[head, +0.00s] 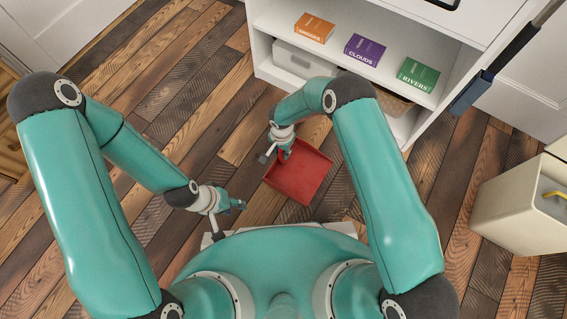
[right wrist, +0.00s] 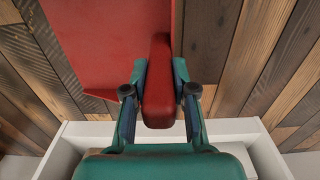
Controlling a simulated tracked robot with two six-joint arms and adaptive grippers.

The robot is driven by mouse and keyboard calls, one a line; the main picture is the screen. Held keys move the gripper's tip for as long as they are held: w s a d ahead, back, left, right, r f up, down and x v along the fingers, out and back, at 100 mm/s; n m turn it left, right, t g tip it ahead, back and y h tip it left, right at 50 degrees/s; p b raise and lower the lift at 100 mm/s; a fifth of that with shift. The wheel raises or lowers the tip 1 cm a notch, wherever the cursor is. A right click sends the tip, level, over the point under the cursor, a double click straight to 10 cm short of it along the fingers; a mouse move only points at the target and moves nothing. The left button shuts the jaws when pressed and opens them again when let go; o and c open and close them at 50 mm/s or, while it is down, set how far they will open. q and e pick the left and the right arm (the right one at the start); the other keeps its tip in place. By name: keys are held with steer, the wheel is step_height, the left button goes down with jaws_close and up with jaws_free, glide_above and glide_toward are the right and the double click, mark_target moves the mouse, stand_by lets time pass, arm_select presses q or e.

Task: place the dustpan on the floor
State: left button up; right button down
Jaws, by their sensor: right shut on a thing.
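The red dustpan (head: 302,177) is in the middle of the head view, over the plank floor (head: 190,110). My right gripper (head: 281,153) is at its upper left side. In the right wrist view the two fingers of my right gripper (right wrist: 158,100) are closed on the sides of the red handle (right wrist: 158,60), and the dustpan's pan (right wrist: 90,35) extends beyond it to the left. I cannot tell whether the pan touches the floor. My left gripper (head: 238,205) is left of the dustpan, apart from it; its fingers are too small to judge.
A cream bin (head: 515,205) stands at right. Floor on the left is clear.

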step_height(320, 180, down, 5)
steer(key=shift+f+b, duration=0.1)
steer(key=shift+b, duration=0.5)
step_height(320, 180, down, 4)
steer(key=shift+f+b, duration=0.1)
steer(key=shift+b, duration=0.8)
steer(key=c, duration=0.9)
jaws_free()
steer(key=shift+c, duration=0.2)
